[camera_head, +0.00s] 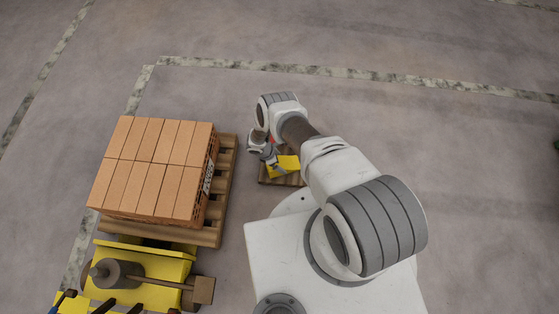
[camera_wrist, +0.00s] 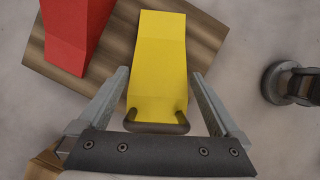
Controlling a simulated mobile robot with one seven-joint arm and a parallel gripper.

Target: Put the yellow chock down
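The yellow chock (camera_wrist: 158,60) lies between the two fingers of my gripper (camera_wrist: 160,74) in the wrist view. A thin gap shows on each side, so the fingers look open and apart from it. A dark handle (camera_wrist: 156,127) is at the chock's near end, close to the gripper's palm. The chock appears to rest on a small wooden pallet (camera_wrist: 205,35). In the head view the chock (camera_head: 287,164) shows beside my gripper (camera_head: 264,151), whose fingers are too small to make out there.
A red chock (camera_wrist: 72,30) lies left of the yellow one on the same pallet. In the head view a large pallet (camera_head: 226,170) stacked with bricks (camera_head: 155,165) stands to the left. Yellow machinery (camera_head: 145,266) is below it. Floor beyond the small pallet is clear.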

